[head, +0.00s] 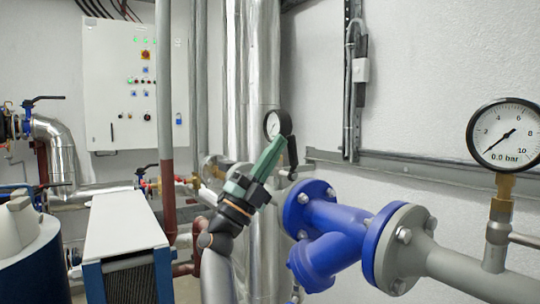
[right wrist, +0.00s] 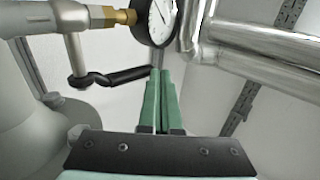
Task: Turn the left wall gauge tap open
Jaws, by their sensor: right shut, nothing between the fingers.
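The left wall gauge (head: 273,125) is a small round white dial with a black rim, just behind my right gripper (head: 293,139) in the head view. The right wrist view shows part of the gauge (right wrist: 161,17) on a brass fitting (right wrist: 127,16). The tap's black lever (right wrist: 112,78) lies below that fitting, its free end close beside the green fingertips of my right gripper (right wrist: 157,73). I cannot tell whether they touch. My right gripper is shut and empty. Its fingers hide the gauge's stem in the head view. My left gripper is not in view.
A blue valve (head: 335,228) with flanges and a grey pipe (head: 475,275) lies right of my right arm. A larger gauge (head: 505,135) stands on that pipe. Silver pipes (head: 257,60) rise behind my gripper. A control cabinet (head: 120,75) hangs at left.

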